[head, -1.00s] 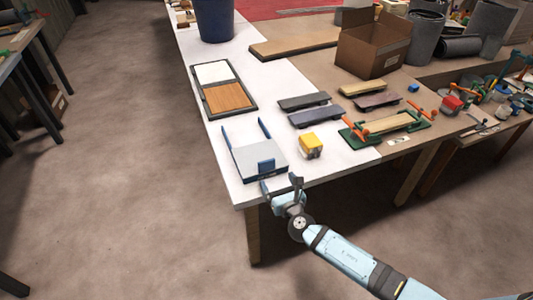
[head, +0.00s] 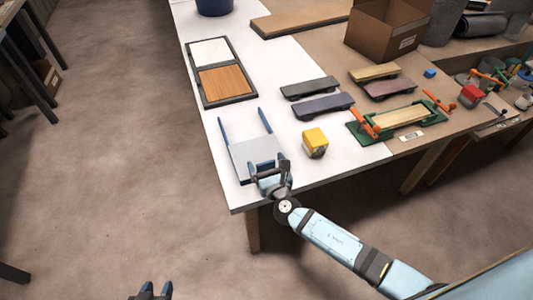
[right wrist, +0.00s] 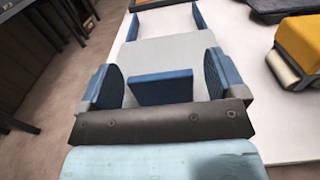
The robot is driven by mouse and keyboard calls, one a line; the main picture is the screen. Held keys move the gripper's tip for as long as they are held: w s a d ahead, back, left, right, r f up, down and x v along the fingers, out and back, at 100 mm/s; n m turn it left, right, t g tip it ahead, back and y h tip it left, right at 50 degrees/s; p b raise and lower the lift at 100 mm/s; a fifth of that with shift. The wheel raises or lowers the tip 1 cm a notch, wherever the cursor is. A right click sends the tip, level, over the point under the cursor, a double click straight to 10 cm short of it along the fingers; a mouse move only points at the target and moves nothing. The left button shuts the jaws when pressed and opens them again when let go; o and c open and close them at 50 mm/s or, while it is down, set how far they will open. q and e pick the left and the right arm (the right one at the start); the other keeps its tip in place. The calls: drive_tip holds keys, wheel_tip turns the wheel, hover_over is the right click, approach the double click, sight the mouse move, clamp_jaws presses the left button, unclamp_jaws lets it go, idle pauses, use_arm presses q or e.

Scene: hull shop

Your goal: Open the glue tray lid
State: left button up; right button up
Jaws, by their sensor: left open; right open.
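The glue tray (head: 238,160) lies on the white table near its front corner, with a flat grey lid (head: 254,151) and blue side rails. In the right wrist view, the grey lid (right wrist: 172,49) has an upright blue handle (right wrist: 160,88) at its near edge. My right gripper (head: 271,170) is at that near edge. Its open fingers (right wrist: 158,80) stand on either side of the handle, with gaps visible on both sides. My left gripper (head: 152,291) is open and empty, low over the floor at the bottom of the head view.
A yellow-topped block (head: 315,140) stands close to the right of the tray. A framed panel (head: 222,81) lies behind it. Dark sanding blocks (head: 323,106) and a green clamp jig (head: 403,119) lie to the right. The white table (head: 262,84) has clear room between them.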

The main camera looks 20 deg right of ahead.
sight(252, 140)
drive_tip(key=shift+w, duration=0.15)
use_arm(q)
drive_tip(key=shift+w+d, duration=0.1)
drive_tip(key=shift+w, duration=0.1)
drive_tip(key=shift+s, duration=0.1)
use_arm(e)
drive_tip(key=c, duration=1.3)
drive_tip(key=w+b, duration=0.1)
drive_tip(key=w, duration=0.3)
drive_tip(key=w+b, duration=0.1)
drive_tip(key=w, duration=0.4)
drive_tip(key=w+b, duration=0.2)
drive_tip(key=w, duration=0.3)
drive_tip(key=shift+a, duration=0.25)
drive_tip(key=shift+w, duration=0.3)
use_arm(q)
drive_tip(key=f, duration=0.2)
drive_tip(key=shift+w+d+f+n, duration=0.3)
drive_tip(key=shift+f, duration=0.05)
